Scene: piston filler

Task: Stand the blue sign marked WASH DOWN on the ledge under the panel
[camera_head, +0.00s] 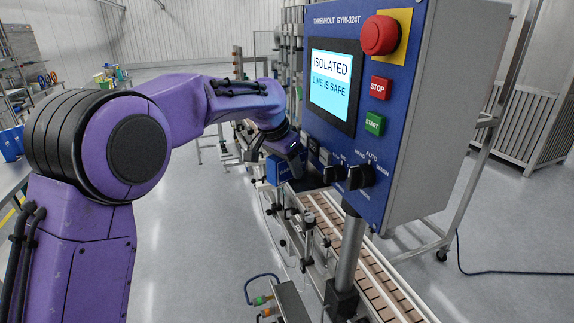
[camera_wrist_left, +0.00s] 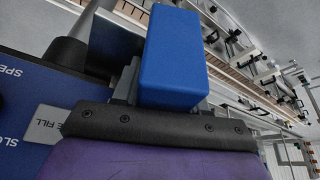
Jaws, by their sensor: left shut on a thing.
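My left gripper (camera_head: 290,158) is at the lower left edge of the control panel (camera_head: 375,130), shut on a blue block-like sign (camera_head: 276,170). The sign also shows in the left wrist view (camera_wrist_left: 174,60), where it sticks out beyond the gripper's dark mount; no lettering can be read on it. A dark ledge (camera_head: 312,184) shows under the panel's lower left edge, close to the sign. I cannot tell whether the sign touches it. My right gripper is not in view.
The panel carries a lit screen (camera_head: 330,84), a red emergency button (camera_head: 380,35) and black knobs (camera_head: 361,177) near the ledge. A post (camera_head: 350,250) holds it above a conveyor (camera_head: 375,285). Blue items (camera_head: 12,144) stand on a bench at far left.

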